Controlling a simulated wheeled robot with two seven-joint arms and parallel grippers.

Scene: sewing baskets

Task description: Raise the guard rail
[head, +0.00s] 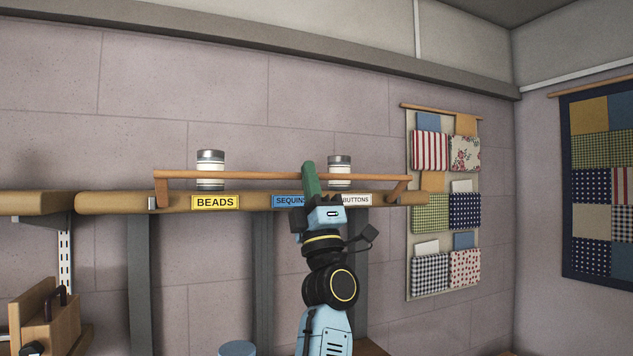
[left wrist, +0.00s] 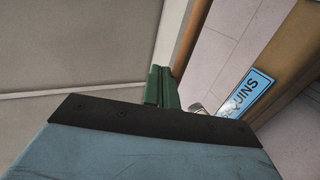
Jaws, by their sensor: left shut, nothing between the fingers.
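The guard rail (head: 250,175) is a long wooden bar on two short end arms at the front of a wooden shelf (head: 100,204). It stands a little above the shelf's front edge and crosses in front of two jars. My left gripper (head: 310,180) has green fingers, shut with nothing between them. They point up and cover part of the rail right of its middle. In the left wrist view the shut fingers (left wrist: 161,88) are beside the rail (left wrist: 190,40); I cannot tell whether they touch it. My right gripper is not in view.
Silver-lidded jars (head: 210,170) and (head: 339,170) stand on the shelf behind the rail. Labels for beads (head: 215,202), sequins (head: 288,201) and buttons (head: 357,200) are on the shelf front. A cloth pocket organiser (head: 445,200) hangs on the wall to the right.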

